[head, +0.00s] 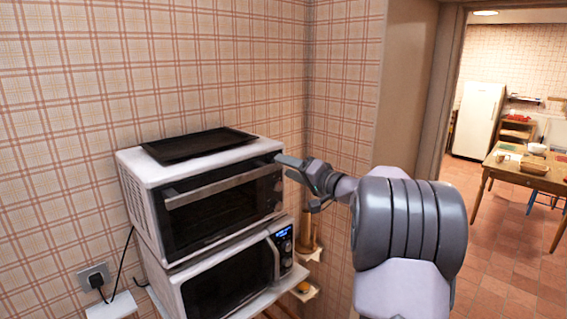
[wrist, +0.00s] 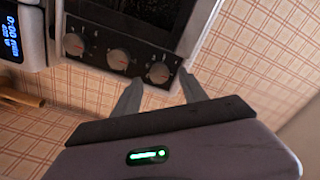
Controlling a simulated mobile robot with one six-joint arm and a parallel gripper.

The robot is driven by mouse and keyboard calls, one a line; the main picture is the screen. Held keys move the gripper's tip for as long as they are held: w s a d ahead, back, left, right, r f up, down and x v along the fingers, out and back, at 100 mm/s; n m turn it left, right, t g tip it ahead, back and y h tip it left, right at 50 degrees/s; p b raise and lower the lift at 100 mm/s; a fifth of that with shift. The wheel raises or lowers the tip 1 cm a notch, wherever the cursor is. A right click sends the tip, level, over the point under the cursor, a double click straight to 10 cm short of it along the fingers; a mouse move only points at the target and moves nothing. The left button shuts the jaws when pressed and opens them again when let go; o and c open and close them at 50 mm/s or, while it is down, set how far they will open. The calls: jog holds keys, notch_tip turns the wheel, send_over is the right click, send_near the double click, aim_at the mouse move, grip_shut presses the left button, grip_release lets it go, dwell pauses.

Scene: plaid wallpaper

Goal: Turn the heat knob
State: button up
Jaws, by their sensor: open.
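In the wrist view the dark panel carries three round grey knobs with red marks: one at the left (wrist: 73,44), one in the middle (wrist: 118,59) and one at the right (wrist: 158,72). I cannot read which is the heat knob. My gripper (wrist: 160,90) is open and empty. Its fingers point at the right-hand knob, with the tips on either side of it; I cannot tell whether they touch. In the head view my gripper (head: 299,183) is at the oven's right front.
A black tray (head: 198,145) lies on the oven. The microwave (head: 232,285) is below it, and its lit blue display shows in the wrist view (wrist: 10,35). Small shelves (head: 306,292) are on the wall. A doorway at the right leads to a room with a table (head: 525,177).

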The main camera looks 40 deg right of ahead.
jog(key=shift+w, duration=0.95)
grip_shut()
